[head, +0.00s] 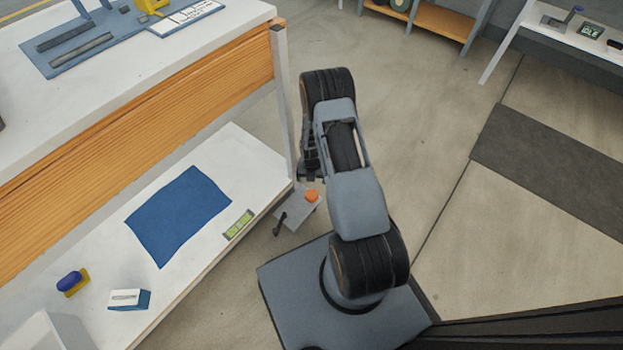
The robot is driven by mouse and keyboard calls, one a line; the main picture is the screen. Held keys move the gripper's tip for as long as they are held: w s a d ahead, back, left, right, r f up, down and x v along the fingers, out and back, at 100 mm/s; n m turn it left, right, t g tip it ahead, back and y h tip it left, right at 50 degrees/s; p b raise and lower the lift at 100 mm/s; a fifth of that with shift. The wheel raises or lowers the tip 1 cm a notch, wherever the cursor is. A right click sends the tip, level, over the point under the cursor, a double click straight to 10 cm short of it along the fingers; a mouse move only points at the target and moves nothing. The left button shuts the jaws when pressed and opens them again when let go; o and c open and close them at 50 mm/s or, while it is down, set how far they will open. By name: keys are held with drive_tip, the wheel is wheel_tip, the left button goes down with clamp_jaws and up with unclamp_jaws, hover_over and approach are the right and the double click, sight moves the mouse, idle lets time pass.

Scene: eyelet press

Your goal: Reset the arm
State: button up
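My arm (355,205) rises from its grey base and is folded upright in the middle of the head view. My gripper (309,165) shows only in part as dark pieces pointing down on the left side of the arm. The arm hides much of it, and its finger gap cannot be made out. No held thing is visible. A small grey plate (292,214) with an orange knob (311,195) and a dark lever lies just below the gripper in the picture; whether they touch cannot be told.
Left, a white bench (110,95) stands above a white shelf (205,262) with a blue cloth (180,213), a green-labelled piece (238,224), a small box (129,299) and a blue-yellow item (72,282). A dark mat (555,165) lies right. Floor between is clear.

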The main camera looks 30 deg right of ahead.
idle(0.4)
drive_tip(key=s+a+r+m+t+p, duration=0.1)
drive_tip(key=a+r+m+p, duration=0.45)
drive_tip(key=r, duration=1.75)
drive_tip(key=r+m+t+p, duration=0.1)
drive_tip(key=r+m+p, duration=1)
drive_tip(key=r, duration=1.2)
drive_tip(key=s+a+r+m+p, duration=0.1)
drive_tip(key=s+r+m+p, duration=0.3)
drive_tip(key=r, duration=0.5)
drive_tip(key=s+a+r+m+t+p, duration=0.1)
drive_tip(key=s+a+r+m+p, duration=0.1)
drive_tip(key=s+r+m+p, duration=0.3)
drive_tip(key=s+a+r+m+p, duration=0.1)
drive_tip(key=s+r+m+p, duration=0.3)
drive_tip(key=r, duration=1.1)
drive_tip(key=s+p, duration=0.2)
drive_tip(key=p, duration=0.2)
drive_tip(key=shift+a+t+p, duration=0.15)
drive_tip(key=shift+t+p, duration=0.15)
drive_tip(key=shift+p, duration=0.1)
